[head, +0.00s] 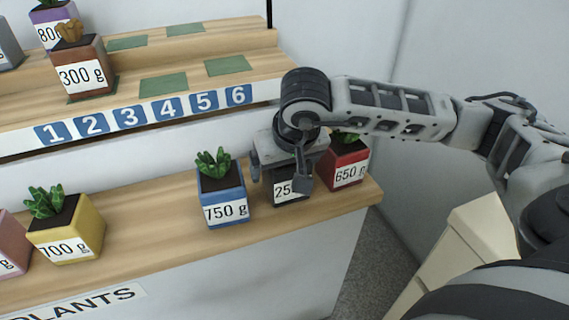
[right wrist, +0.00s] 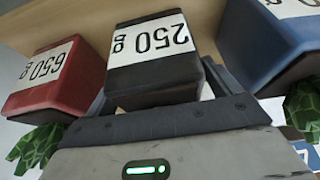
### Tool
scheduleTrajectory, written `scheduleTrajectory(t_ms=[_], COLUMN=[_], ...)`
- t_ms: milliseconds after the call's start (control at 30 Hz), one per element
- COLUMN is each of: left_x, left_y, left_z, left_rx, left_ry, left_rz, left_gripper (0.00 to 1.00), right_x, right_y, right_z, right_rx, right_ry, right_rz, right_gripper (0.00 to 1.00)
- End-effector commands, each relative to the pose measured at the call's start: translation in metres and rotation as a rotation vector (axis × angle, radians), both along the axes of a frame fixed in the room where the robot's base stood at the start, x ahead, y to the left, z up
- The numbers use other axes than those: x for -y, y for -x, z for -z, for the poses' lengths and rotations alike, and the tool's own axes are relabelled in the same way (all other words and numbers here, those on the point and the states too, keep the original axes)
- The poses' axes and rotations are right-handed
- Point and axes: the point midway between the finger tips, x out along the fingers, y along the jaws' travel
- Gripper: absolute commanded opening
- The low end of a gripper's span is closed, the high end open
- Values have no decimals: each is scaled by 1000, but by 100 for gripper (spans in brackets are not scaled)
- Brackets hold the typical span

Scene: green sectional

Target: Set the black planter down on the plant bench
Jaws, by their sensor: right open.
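The black planter (head: 290,197) with a "250 g" label stands on the plant bench (head: 150,235), between the blue and red planters. My right gripper (head: 280,178) is over it from above, its fingers open on either side of it. The gripper and wrist hide most of the planter's upper part in the head view. In the right wrist view the black planter (right wrist: 152,82) appears upside down between the fingers, upright against the bench as far as I can tell. Whether a finger touches it is not clear. My left gripper is out of view.
The blue "750 g" planter (head: 222,195) stands close on the left and the red "650 g" planter (head: 345,165) close on the right, near the bench's end. A yellow planter (head: 68,232) stands further left. A numbered shelf (head: 205,103) rises behind.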

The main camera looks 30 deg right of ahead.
Motion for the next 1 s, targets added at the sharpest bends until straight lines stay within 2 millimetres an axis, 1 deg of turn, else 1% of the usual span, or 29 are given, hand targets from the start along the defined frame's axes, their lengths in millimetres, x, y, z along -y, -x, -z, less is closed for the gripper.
scheduleTrajectory(t_ms=[167, 267, 500, 633, 700, 800, 1000], left_x=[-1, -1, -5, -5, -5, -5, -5], left_y=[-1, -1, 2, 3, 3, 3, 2], left_z=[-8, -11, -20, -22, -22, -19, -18], left_rx=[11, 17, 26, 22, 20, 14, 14], left_ry=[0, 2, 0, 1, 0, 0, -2], left_rz=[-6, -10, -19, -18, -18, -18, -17], left_gripper=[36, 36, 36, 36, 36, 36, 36], right_x=[-1, -2, -8, -10, -10, -11, -11], right_y=[3, 9, 29, 37, 41, 44, 45], right_z=[-12, -30, -79, -99, -106, -112, -114], right_rx=[2, 5, 6, 4, 3, 1, 0], right_ry=[0, 0, 0, -1, 0, 0, 0], right_rz=[-1, -2, -2, -1, -1, 0, 0], right_gripper=[90, 90, 90, 90, 90, 90, 90])
